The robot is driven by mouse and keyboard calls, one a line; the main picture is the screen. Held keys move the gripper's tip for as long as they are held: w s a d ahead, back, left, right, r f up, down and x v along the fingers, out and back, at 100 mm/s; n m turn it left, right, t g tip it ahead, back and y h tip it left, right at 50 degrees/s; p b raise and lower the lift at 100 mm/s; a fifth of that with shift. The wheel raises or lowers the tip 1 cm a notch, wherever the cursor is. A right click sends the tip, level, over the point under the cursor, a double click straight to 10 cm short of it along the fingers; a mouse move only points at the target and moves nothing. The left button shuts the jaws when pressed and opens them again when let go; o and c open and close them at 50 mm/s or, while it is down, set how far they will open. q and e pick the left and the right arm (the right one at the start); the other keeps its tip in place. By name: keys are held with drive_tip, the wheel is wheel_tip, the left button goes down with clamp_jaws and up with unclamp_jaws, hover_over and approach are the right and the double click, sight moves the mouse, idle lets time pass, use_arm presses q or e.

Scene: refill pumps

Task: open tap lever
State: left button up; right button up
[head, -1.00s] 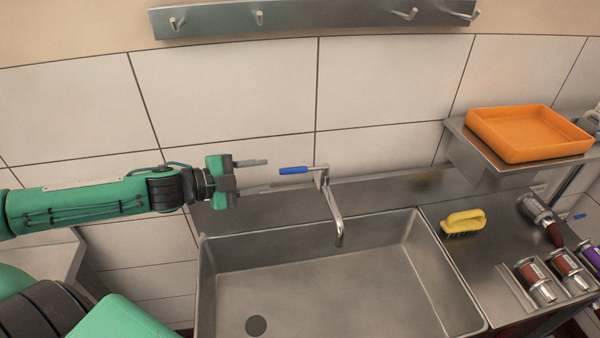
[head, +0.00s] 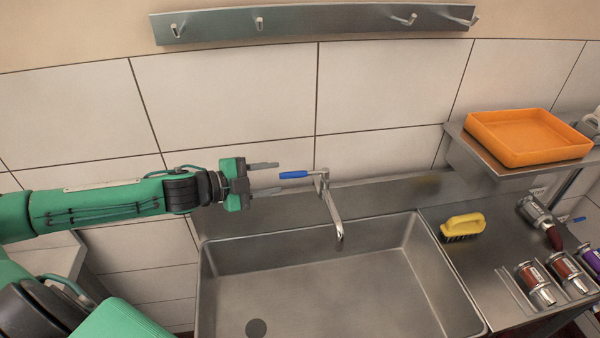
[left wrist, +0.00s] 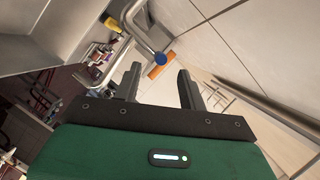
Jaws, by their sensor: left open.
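The tap (head: 333,208) rises at the back of the sink, its silver spout reaching over the basin. Its lever has a blue grip (head: 293,174) that points left in the head view. In the left wrist view the blue grip's round end (left wrist: 159,58) shows ahead, between the two fingers. My left gripper (head: 266,178) is open and empty, just left of the grip, its fingertips close to the grip's free end. I cannot tell from the head view if they touch it. My right gripper is not in view.
The steel sink basin (head: 330,290) lies below the tap. A yellow brush (head: 463,226) and several metal canisters (head: 537,283) are on the counter at right. An orange tray (head: 528,136) sits on a shelf above. A hook rail (head: 315,20) is on the tiled wall.

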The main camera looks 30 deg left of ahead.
sight(300, 174)
use_arm(q)
drive_tip(key=shift+w+d+p, duration=0.2)
drive_tip(key=shift+w+p, duration=0.2)
drive_tip(key=shift+p+x, duration=0.75)
drive_tip(key=shift+x, duration=0.3)
drive_tip(key=p+x, duration=0.2)
drive_tip(key=x, duration=0.1)
drive_tip(key=shift+w+d, duration=0.2)
drive_tip(key=shift+p+x, duration=0.3)
drive_tip(key=shift+x, duration=0.65)
drive_tip(key=shift+f, duration=0.15)
drive_tip(key=shift+c, duration=0.2)
clamp_jaws()
